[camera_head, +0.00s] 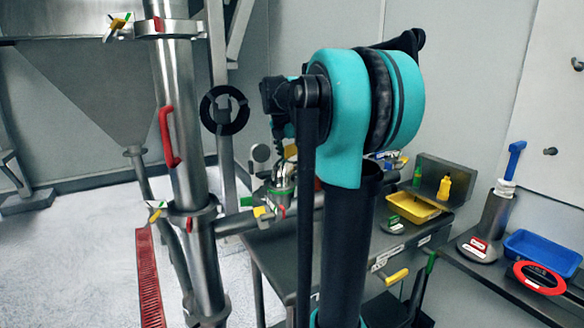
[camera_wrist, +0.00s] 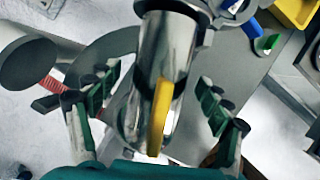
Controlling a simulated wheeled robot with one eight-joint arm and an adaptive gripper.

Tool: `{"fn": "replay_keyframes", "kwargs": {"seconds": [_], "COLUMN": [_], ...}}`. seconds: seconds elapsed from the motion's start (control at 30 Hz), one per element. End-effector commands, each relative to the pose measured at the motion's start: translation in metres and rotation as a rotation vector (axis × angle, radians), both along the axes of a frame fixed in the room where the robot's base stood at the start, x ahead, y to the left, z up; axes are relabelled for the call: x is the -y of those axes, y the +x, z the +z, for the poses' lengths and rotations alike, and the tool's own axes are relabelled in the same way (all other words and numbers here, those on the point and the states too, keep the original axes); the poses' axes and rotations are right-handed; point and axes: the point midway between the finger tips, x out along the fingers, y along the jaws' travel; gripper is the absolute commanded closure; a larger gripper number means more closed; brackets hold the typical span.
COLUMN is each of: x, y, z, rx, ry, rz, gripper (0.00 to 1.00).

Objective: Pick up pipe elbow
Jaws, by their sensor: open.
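The pipe elbow (camera_wrist: 150,55) is a shiny steel pipe piece with a yellow handle-like part on its front in the wrist view. My gripper (camera_wrist: 155,98) is open, with one green-padded finger on the left of the steel piece and one on the right. A gap shows on both sides, so the fingers look apart from it. In the head view, a shiny steel curved fitting (camera_head: 284,176) with coloured clamp handles shows left of my arm and looks like the same piece. My arm hides much of the space around it.
A grey metal table (camera_head: 290,255) holds a yellow tray (camera_head: 414,208) and a yellow bottle (camera_head: 444,187). A blue tray (camera_head: 541,251) and a red ring-shaped item (camera_head: 539,278) are on the right bench. A tall steel pipe (camera_head: 178,120) with a red handle stands at left.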

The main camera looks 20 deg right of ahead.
Motion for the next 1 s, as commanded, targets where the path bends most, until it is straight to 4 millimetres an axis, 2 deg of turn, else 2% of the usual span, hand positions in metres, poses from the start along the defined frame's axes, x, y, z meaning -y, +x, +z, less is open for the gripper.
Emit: {"fn": "replay_keyframes", "kwargs": {"seconds": [0.07,0.63,1.0], "x": [-0.0001,-0.0002,-0.0001], "y": [0.0001,0.0000,0.0000], "z": [0.0001,0.0002,0.0041], "rx": [0.000,0.000,0.000], "ry": [0.000,0.000,0.000], "rz": [0.000,0.000,0.000], "gripper": [0.28,0.99,1.00]}}
